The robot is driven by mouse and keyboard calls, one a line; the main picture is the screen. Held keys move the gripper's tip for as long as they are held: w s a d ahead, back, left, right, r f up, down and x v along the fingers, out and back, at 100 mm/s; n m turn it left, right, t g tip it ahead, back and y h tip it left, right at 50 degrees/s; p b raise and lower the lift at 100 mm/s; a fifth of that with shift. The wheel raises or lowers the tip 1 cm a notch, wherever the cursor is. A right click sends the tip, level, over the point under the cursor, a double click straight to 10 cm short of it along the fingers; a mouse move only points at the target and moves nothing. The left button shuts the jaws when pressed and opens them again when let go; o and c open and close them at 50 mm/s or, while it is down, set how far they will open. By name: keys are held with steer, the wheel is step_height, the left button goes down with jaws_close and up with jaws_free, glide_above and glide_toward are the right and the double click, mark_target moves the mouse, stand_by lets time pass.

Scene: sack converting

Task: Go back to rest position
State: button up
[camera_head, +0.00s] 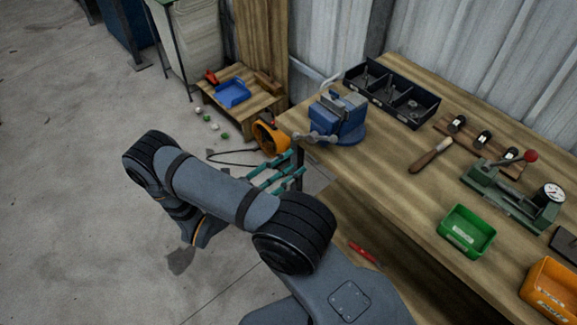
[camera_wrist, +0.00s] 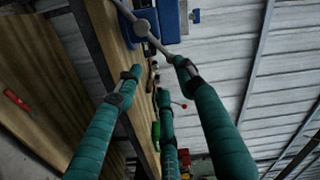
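My gripper (camera_head: 291,168) has teal-wrapped fingers and is beside the left end of the workbench (camera_head: 388,165), below the blue vise (camera_head: 341,117). In the wrist view the fingers of my gripper (camera_wrist: 158,76) are spread apart with nothing held between them. The blue vise (camera_wrist: 165,20) and its grey handle bar show beyond the fingertips there. The head view does not show clearly whether a finger touches the bench edge or the vise.
A black parts bin (camera_head: 391,93), green bin (camera_head: 466,231), orange bin (camera_head: 550,290) and green press (camera_head: 512,192) stand on the bench. A brush (camera_head: 430,155) lies there. A red-handled tool (camera_head: 364,253) lies below. A low wooden stand (camera_head: 243,98) is behind. Floor at left is clear.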

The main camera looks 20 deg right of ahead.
steer(key=shift+d, duration=0.1)
steer(key=x, duration=1.2)
steer(key=shift+f, duration=0.15)
